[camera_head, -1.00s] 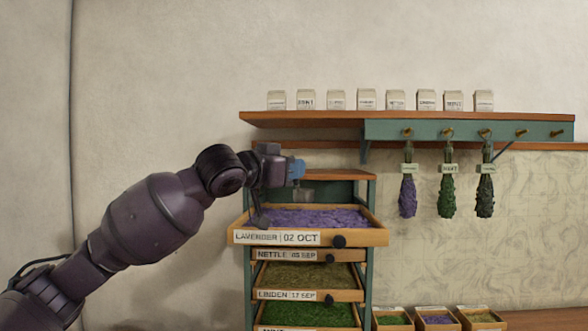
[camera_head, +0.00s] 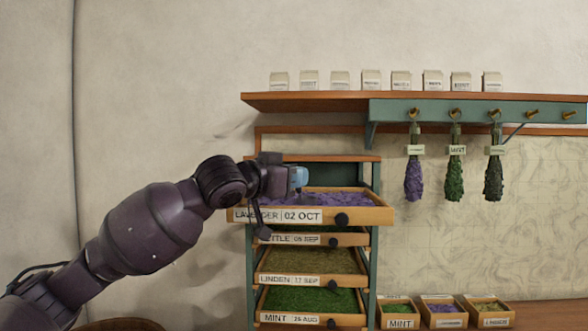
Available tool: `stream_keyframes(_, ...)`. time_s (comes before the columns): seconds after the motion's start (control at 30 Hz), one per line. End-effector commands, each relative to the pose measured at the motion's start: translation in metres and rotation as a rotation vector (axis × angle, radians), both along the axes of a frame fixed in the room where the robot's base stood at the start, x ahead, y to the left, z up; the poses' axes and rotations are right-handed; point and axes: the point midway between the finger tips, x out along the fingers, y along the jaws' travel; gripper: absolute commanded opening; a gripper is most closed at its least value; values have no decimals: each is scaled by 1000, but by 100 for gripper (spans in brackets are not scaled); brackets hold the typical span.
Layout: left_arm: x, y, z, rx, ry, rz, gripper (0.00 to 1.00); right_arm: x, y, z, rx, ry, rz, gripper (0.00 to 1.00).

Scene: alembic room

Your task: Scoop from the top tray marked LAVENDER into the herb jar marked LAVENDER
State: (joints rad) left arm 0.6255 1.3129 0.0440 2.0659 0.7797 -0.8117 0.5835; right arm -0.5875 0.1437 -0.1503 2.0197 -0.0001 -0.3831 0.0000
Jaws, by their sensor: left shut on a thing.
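The top tray marked LAVENDER (camera_head: 360,215) is a wooden drawer with a dark knob, heaped with purple lavender (camera_head: 325,200). My left gripper (camera_head: 264,212) is at the tray's left front, and a dark part hangs in front of its label. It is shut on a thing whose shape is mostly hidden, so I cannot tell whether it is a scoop. A blue piece (camera_head: 298,178) shows at the gripper's right, over the back left of the lavender. I cannot tell whether anything touches the lavender. No herb jar marked LAVENDER and no right gripper show.
Below are trays of nettle (camera_head: 300,240), linden (camera_head: 310,262) and mint (camera_head: 310,302). A shelf (camera_head: 310,101) with several pale packets runs above. Herb bunches (camera_head: 456,160) hang at the right, over small boxes (camera_head: 442,312).

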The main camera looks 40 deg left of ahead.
Motion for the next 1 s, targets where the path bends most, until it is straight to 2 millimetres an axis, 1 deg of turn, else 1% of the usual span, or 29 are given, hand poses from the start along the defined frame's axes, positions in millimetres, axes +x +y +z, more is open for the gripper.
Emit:
stream_keyframes(0.47,0,0,-2,0,-1,0,0,-1,-1,-1,-3,2,2,100)
stream_keyframes(1.0,0,0,-1,0,-2,1,0,2,-1,8,-2,-9,1,100)
